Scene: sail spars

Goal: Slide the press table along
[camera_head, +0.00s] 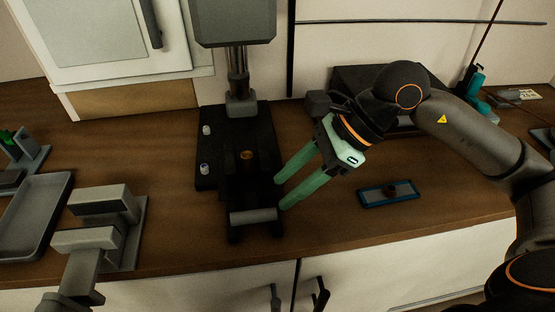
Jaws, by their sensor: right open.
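The press stands at the back centre of the bench, with a grey head (235,22) on a dark column above a black base (210,150). The black press table (246,185) lies on this base and reaches toward the bench's front edge. A grey cylindrical bar (253,216) lies across its front end. My right gripper (281,194) has two green fingers, apart and seemingly empty. Their tips are at the right side of the table's front part, close to the right end of the bar. I cannot tell whether they touch it. My left gripper is not in view.
A grey vise (118,210) and a grey tray (35,215) are on the left. A dark box (365,80) is behind my right arm.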

